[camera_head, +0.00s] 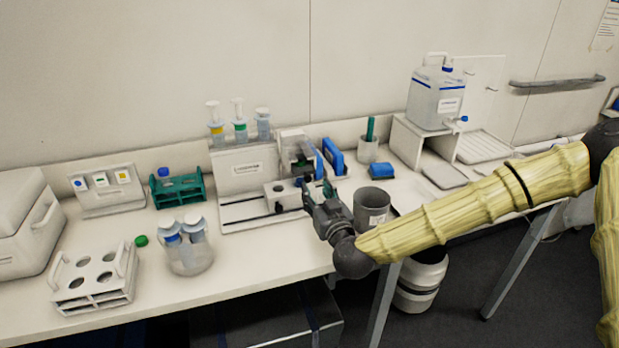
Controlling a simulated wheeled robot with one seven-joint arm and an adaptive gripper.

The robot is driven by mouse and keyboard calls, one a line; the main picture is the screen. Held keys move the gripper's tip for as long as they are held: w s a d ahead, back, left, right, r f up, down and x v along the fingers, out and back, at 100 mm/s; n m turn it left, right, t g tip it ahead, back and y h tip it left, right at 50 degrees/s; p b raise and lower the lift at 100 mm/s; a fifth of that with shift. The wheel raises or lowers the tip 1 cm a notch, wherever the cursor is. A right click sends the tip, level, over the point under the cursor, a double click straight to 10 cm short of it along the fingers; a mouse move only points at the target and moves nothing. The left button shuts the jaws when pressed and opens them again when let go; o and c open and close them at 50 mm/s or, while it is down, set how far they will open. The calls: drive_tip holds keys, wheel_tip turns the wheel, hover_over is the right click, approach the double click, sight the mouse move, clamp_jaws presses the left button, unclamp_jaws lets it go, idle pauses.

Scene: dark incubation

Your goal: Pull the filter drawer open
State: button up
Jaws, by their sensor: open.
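A white bench device (245,172) with a labelled upright panel stands near the middle of the bench. A white block with dark round openings (284,193) sits on its dark-railed base. I cannot make out for sure which part is the filter drawer. My gripper (317,189) is open, just right of this block, reaching in from the right. Its fingers are small and dark here, and I cannot tell whether they touch anything. My gripper and wrist hide part of the device's right end.
Blue upright pieces (333,157) stand close behind my gripper. A grey cup (371,207) stands just right of my wrist. The bench front between beaker and wrist is clear.

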sight(309, 179)
drive_tip(key=p+x, duration=0.1)
drive_tip(key=x, duration=0.5)
drive_tip(key=shift+w, duration=0.1)
clamp_jaws()
